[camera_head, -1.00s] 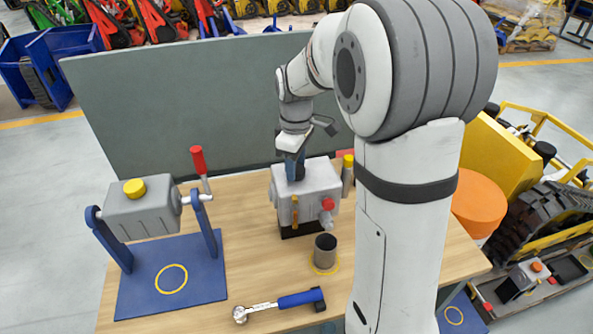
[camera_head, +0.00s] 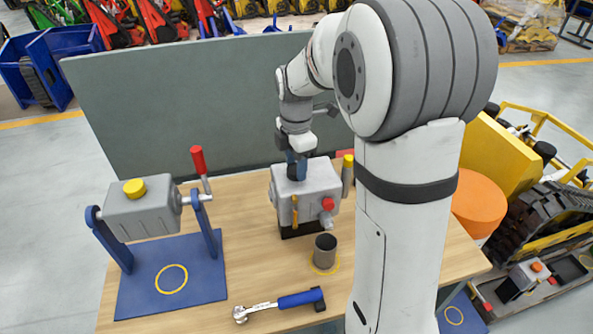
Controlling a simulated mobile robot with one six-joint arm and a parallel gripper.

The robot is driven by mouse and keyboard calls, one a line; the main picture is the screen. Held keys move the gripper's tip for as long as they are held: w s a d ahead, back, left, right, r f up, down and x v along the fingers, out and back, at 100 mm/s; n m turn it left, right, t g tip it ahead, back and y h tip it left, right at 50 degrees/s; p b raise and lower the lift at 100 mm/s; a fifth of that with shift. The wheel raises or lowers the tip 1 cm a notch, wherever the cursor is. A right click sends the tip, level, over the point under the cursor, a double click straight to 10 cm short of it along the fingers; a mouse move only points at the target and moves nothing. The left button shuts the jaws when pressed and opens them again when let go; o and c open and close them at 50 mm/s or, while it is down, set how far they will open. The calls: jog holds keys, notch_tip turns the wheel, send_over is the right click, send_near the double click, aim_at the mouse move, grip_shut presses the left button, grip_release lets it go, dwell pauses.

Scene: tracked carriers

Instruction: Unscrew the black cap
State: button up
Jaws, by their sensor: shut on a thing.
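The black cap (camera_head: 294,172) sits on top of the grey box (camera_head: 311,190) near the back of the wooden table, and it is mostly hidden by my gripper. My gripper (camera_head: 297,166) points down from above with its blue fingers around the cap, shut on it. The cap looks to be at the box's top surface; whether it is still threaded I cannot tell.
A crank stand (camera_head: 145,210) is at left. A grey panel (camera_head: 200,100) stands behind.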

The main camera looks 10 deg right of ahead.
jog(key=n, duration=0.9)
jog(key=shift+f+n, duration=0.1)
jog(key=shift+n, duration=0.3)
jog(key=o, duration=0.8)
jog(key=shift+c, duration=0.2)
